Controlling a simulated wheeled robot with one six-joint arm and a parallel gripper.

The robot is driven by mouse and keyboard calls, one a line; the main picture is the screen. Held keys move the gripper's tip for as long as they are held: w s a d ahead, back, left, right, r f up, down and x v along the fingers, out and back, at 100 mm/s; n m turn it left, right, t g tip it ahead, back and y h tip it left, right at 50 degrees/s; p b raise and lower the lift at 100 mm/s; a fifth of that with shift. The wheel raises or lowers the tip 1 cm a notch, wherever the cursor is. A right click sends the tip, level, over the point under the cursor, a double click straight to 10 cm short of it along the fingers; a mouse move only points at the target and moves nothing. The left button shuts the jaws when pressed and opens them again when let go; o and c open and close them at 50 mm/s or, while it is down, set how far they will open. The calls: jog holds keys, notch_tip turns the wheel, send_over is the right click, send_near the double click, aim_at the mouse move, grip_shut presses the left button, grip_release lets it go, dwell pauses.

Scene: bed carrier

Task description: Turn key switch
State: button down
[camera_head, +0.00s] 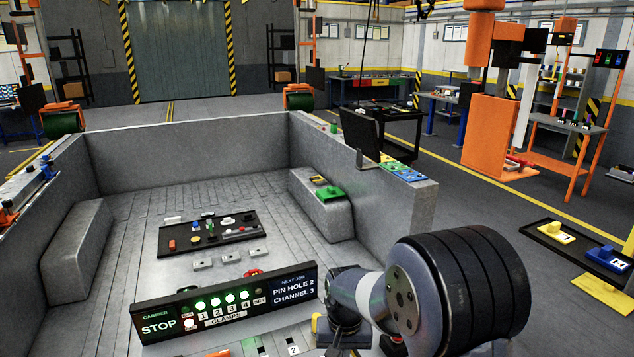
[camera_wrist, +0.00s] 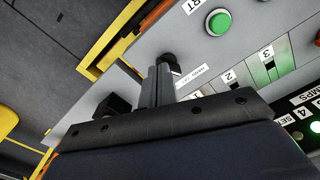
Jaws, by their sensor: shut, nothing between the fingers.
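In the wrist view a small black knob (camera_wrist: 169,57) sits on the light grey panel, beside a small white label that I cannot fully read. It looks like the key switch, but no key shape is clear. My gripper (camera_wrist: 159,70) is shut and empty. Its grey fingertips are right beside the knob and overlap its lower left in the picture; I cannot tell whether they touch it. In the head view my arm reaches down to the front control panel, and my gripper's fingertips and the knob are hidden there.
A green button (camera_wrist: 218,22) and numbered slide switches (camera_wrist: 265,70) are to the right of the knob. A yellow frame edge (camera_wrist: 100,58) borders the panel on the left. In the head view the carrier display (camera_head: 225,308) stands behind the panel, showing lit green lamps.

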jog(key=f+n+b, duration=0.1)
jog(key=f+b, duration=0.1)
jog(key=f+n+b, duration=0.4)
jog(key=shift+s+d+f, duration=0.15)
jog(key=shift+d, duration=0.1)
dwell(0.6)
jog(key=shift+w+a, duration=0.15)
jog(key=shift+w, duration=0.45)
dwell(0.9)
dwell(0.5)
jog(key=shift+s+d, duration=0.2)
jog(key=shift+s, duration=0.15)
notch_tip(320, 180, up, 6)
jog(key=p, duration=0.4)
